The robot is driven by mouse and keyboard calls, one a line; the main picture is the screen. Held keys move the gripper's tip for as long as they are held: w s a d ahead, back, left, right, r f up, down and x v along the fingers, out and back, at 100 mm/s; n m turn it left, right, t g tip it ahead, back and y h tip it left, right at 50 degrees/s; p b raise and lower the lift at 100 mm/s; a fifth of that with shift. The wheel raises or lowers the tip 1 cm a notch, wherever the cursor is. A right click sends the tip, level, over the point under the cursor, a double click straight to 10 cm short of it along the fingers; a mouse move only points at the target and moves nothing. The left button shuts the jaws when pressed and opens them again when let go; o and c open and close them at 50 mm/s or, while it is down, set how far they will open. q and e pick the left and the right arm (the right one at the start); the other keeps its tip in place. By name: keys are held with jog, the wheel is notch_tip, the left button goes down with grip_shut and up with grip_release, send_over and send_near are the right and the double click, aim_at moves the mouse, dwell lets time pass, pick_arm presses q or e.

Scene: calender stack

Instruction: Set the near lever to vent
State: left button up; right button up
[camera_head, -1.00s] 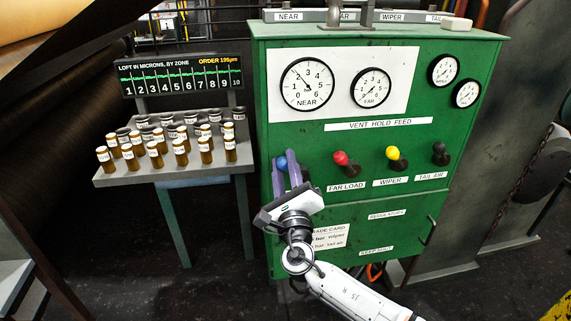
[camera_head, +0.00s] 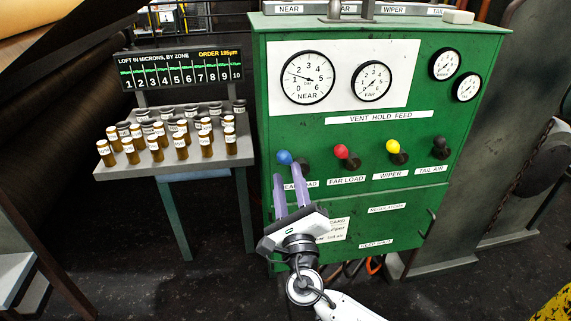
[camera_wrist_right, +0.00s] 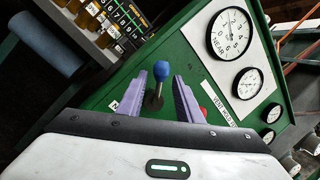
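The near lever's blue knob (camera_head: 284,157) is at the left end of the lever row on the green cabinet (camera_head: 420,110). It leans left of its dark base, toward the VENT side of the VENT HOLD FEED strip (camera_head: 378,117). My right gripper (camera_head: 291,174) is open just below and in front of it, its purple fingers apart and empty. In the right wrist view the blue knob (camera_wrist_right: 161,68) shows beyond and between the fingertips (camera_wrist_right: 160,80), with a gap on each side. The near gauge (camera_head: 307,77) is above, its needle pointing left. My left gripper is out of view.
The red far load lever (camera_head: 341,151), yellow wiper lever (camera_head: 393,147) and black tail air lever (camera_head: 439,142) stand to the right. A tray stand (camera_head: 175,171) with several brown bottles is at left. Free space lies in front of the cabinet.

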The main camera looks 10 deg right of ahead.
jog(key=v, duration=0.4)
dwell(0.3)
jog(key=s+d+f+m+g+h, duration=0.5)
jog(key=s+d+f+m+g, duration=0.65)
jog(key=m, duration=1.25)
jog(key=s+d+f+m+g+y, duration=0.2)
jog(key=s+f+m+g, duration=0.1)
jog(key=s+m, duration=0.75)
jog(key=s+d+f+m+g+y, duration=0.25)
jog(key=s+m, duration=0.55)
jog(key=s, duration=0.5)
jog(key=w+a+f+t+y, duration=0.1)
jog(key=w+a+f+t, duration=0.1)
jog(key=f, duration=0.4)
jog(key=w+a+f+t+y, duration=0.1)
jog(key=w+a+f+t, duration=0.1)
jog(key=a+f, duration=0.2)
notch_tip(320, 180, down, 3)
jog(key=shift+w+f+t, duration=0.1)
jog(key=shift+w+t, duration=0.2)
jog(key=shift+t, duration=0.1)
